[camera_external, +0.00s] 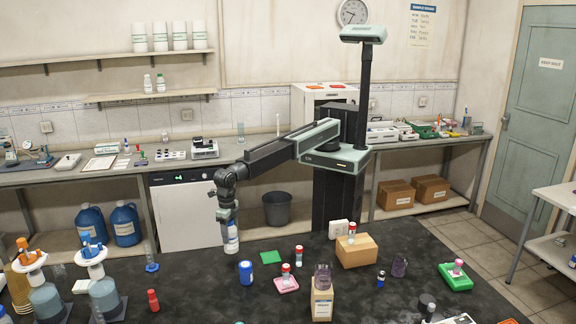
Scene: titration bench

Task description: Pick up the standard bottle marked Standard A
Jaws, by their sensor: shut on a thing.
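My gripper (228,218) points down over the dark front bench (200,284), left of centre. It is shut on a small white bottle with blue on it (232,240), which hangs upright below the fingers. The bottle's top is hidden by the gripper, and its label is too small to read. I cannot tell whether its base touches the bench. Other small bottles stand on the bench: a blue one with a white label (246,273), a red-capped one (299,254) and a red one (153,300). I cannot read Standard A on any of them.
A red-topped bottle on a pink mat (286,284), a green square (271,257), a cardboard box (357,251) and a tan carton (322,303) stand to the right.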

